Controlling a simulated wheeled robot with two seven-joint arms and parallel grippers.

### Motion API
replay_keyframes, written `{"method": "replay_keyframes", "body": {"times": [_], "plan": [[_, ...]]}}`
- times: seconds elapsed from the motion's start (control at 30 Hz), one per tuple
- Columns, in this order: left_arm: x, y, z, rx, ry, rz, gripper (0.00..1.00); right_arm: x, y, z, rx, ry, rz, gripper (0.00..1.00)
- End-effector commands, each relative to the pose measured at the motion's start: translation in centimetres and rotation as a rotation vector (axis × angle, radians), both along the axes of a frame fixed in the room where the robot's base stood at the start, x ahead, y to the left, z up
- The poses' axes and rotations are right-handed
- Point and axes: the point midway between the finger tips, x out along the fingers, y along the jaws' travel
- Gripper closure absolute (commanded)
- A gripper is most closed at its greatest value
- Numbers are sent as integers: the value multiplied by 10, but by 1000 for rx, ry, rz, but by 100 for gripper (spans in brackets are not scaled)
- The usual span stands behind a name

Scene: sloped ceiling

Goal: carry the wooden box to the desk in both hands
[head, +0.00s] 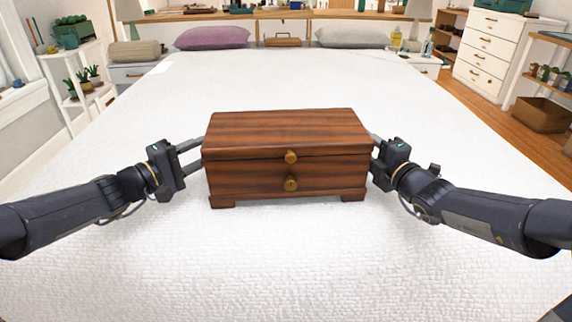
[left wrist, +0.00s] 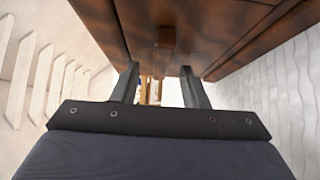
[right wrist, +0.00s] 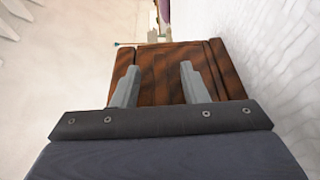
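The wooden box (head: 285,133) is dark reddish brown, with two round brass-coloured knobs on its front and short feet. It sits upright over the white bed and appears to rest on it. My left gripper (head: 199,150) is at the box's left side. In the left wrist view its fingers are spread, with a wooden handle (left wrist: 165,38) on the box's side (left wrist: 215,25) between and beyond them. My right gripper (head: 374,145) is at the right side. In the right wrist view its fingers are spread before the box's side (right wrist: 160,65). Contact cannot be told.
The white bed (head: 290,260) fills the middle, with a purple pillow (head: 212,38) and a grey pillow (head: 352,37) at its far end. A white drawer chest (head: 493,50) and a wood-topped table (head: 557,37) stand right. Wooden floor (head: 510,120) shows between bed and furniture. Plant shelves (head: 78,70) stand left.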

Motion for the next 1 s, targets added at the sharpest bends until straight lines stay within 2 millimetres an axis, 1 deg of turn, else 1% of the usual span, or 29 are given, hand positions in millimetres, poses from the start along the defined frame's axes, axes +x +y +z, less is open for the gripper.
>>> {"method": "replay_keyframes", "body": {"times": [0.1, 0.13, 0.4, 0.43, 1.0], "plan": [[0, 0, 0, 0, 0, 0, 60, 0, 0, 0, 0, 0, 0, 60], [0, 0, 0, 0, 0, 0, 63, 0, 0, 0, 0, 0, 0, 63], [0, 0, 0, -1, 1, 0, 98, 0, 0, 0, 0, 1, 0, 98], [0, 0, 0, 0, 0, 0, 100, 0, 0, 0, 0, 1, 0, 100], [0, 0, -1, 0, 1, 0, 100, 0, 0, -1, 0, 1, 0, 100]]}}
